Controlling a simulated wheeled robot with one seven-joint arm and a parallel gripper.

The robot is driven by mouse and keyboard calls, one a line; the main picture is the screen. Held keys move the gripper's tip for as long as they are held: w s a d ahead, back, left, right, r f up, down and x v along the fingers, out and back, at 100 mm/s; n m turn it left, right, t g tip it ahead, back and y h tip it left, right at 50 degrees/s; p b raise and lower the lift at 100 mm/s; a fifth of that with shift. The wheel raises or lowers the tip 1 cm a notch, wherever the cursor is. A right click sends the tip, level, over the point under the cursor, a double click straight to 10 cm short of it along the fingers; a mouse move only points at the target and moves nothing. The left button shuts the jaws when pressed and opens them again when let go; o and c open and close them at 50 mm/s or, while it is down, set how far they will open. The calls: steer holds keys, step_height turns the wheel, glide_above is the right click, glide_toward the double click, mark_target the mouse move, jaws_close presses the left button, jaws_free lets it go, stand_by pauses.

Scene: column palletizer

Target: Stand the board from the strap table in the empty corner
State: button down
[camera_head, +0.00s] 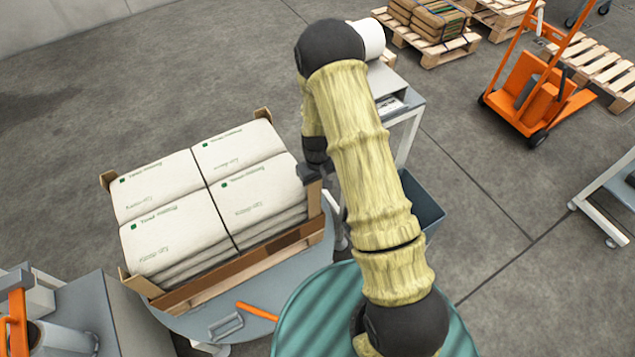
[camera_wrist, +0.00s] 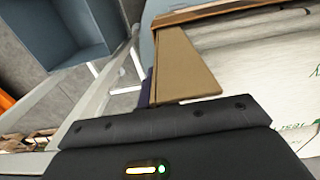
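A stack of white sacks (camera_head: 160,230) stands on a wooden pallet (camera_head: 215,280). Brown corner boards stand at the left corner (camera_head: 107,181), the back corner (camera_head: 263,114) and the front-left corner (camera_head: 137,284). At the right corner, a brown board (camera_head: 314,199) stands upright below my gripper (camera_head: 312,173). In the wrist view, this board (camera_wrist: 184,62) rises beside the sacks, its near end meeting the dark gripper body. A dark finger part shows at its left edge. The rest of my fingers is hidden, so I cannot tell whether they grip the board.
The pallet sits on a round grey platform (camera_head: 300,268) with an orange-handled tool (camera_head: 257,312) on it. A grey-topped table (camera_head: 405,82) stands behind my arm, beside a blue-grey bin (camera_head: 425,205). An orange hand truck (camera_head: 535,90) is at upper right.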

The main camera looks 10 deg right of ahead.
steer(key=shift+f, duration=0.3)
steer(key=shift+a, duration=0.1)
